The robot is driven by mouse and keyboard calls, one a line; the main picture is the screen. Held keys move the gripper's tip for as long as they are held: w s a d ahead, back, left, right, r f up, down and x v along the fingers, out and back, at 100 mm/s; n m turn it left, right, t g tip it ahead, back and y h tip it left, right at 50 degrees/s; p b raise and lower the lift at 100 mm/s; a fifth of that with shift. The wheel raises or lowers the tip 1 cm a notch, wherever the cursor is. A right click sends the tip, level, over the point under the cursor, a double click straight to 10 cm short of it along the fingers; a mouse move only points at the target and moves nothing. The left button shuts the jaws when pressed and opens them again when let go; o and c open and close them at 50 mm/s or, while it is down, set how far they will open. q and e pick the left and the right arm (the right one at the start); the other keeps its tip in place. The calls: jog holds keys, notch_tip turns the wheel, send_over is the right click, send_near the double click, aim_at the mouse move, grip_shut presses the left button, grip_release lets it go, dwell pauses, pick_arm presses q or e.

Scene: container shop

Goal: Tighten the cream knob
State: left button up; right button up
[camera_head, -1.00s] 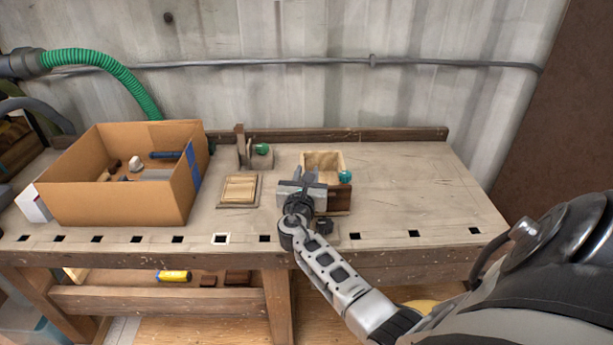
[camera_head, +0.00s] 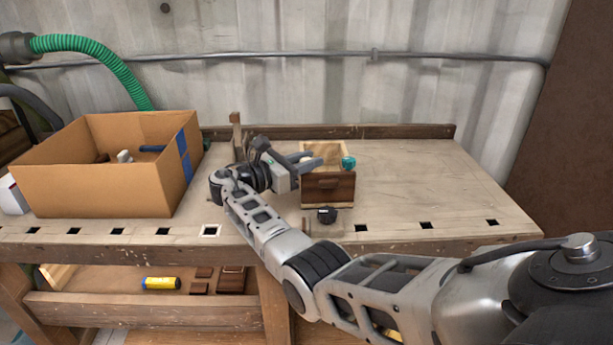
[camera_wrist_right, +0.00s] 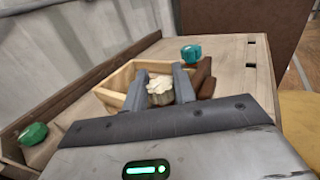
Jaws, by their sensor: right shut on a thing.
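The cream knob (camera_wrist_right: 160,88) shows in the right wrist view as a pale, ridged piece between the two finger pads, next to the small wooden box (camera_head: 328,188). My right gripper (camera_wrist_right: 160,92) is shut on this knob. In the head view my right gripper (camera_head: 308,160) reaches in from the left at the box's left side, its fingers pointing right. Whether the knob is seated or loose I cannot tell. The box (camera_wrist_right: 118,84) is open at the top. My left gripper is not in view.
A teal knob (camera_head: 348,162) sits at the box's right side. A green knob (camera_wrist_right: 32,133) shows at the left of the right wrist view. A cardboard box (camera_head: 100,185) stands left. The bench's right side is clear.

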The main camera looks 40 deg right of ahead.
pick_arm(q)
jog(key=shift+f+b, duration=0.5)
jog(key=shift+b, duration=0.25)
pick_arm(e)
jog(key=shift+m+g, duration=0.5)
jog(key=shift+g, duration=0.2)
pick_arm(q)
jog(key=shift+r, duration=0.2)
pick_arm(e)
jog(key=shift+g, duration=0.3)
jog(key=o, duration=1)
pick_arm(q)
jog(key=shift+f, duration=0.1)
